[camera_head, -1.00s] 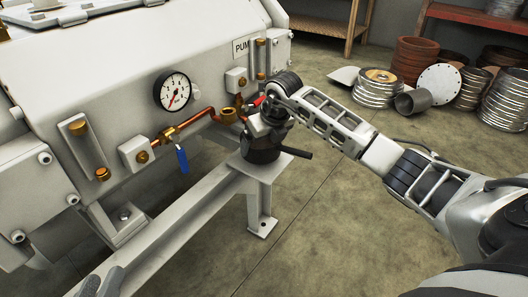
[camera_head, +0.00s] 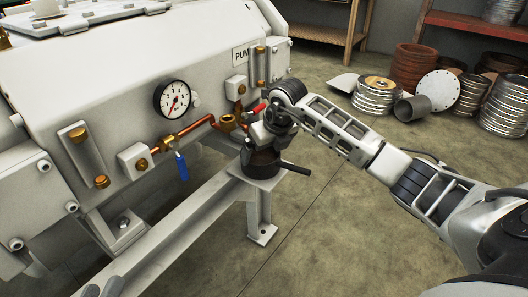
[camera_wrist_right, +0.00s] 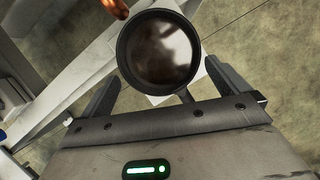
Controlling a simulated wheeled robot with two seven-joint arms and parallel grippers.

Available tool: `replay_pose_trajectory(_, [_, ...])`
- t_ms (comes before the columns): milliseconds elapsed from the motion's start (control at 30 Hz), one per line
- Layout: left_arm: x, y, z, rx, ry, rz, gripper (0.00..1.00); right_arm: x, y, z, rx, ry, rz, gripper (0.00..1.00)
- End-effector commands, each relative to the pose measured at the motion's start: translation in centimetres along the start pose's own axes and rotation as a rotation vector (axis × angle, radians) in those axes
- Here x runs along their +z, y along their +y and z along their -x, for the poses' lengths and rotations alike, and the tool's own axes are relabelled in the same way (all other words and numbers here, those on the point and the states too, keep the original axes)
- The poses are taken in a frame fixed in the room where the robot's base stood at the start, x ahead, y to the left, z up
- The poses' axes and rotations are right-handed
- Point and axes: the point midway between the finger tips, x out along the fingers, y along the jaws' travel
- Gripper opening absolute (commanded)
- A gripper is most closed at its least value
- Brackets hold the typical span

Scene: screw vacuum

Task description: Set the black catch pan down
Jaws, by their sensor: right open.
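The black catch pan (camera_head: 263,164) sits on the small grey plate (camera_head: 268,183) at the end of the frame rail, its handle (camera_head: 296,168) pointing right. In the right wrist view the pan (camera_wrist_right: 158,50) is round, with dark brown, glossy contents. My right gripper (camera_head: 266,134) is just above and behind it in the head view. Its fingers are spread on either side of the pan's near rim in the wrist view (camera_wrist_right: 162,80), open.
A gauge (camera_head: 173,99) is on the white machine (camera_head: 120,60). Several metal rings and pipes stand on the floor at right.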

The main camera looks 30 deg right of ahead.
Motion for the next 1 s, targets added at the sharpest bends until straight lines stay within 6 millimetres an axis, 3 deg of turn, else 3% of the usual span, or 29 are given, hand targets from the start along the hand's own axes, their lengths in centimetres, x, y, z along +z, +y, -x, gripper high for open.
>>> replay_pose_trajectory(33, [-0.5,0.1,0.0,-0.010,-0.004,-0.023,0.37,0.2,-0.1,1.7,-0.002,-0.003,0.001,1.00])
replay_pose_trajectory(200, [-0.4,-0.3,0.1,-0.041,-0.033,-0.076,0.37,0.2,-0.1,5.2,-0.002,-0.002,0.001,1.00])
replay_pose_trajectory(400, [-0.1,-0.7,0.2,-0.064,-0.057,-0.113,0.37,0.1,-0.1,7.7,-0.002,0.000,0.000,1.00])
replay_pose_trajectory(1000, [0.1,-0.8,0.2,-0.069,-0.062,-0.125,0.37,0.0,0.0,8.3,0.000,0.000,0.000,1.00])
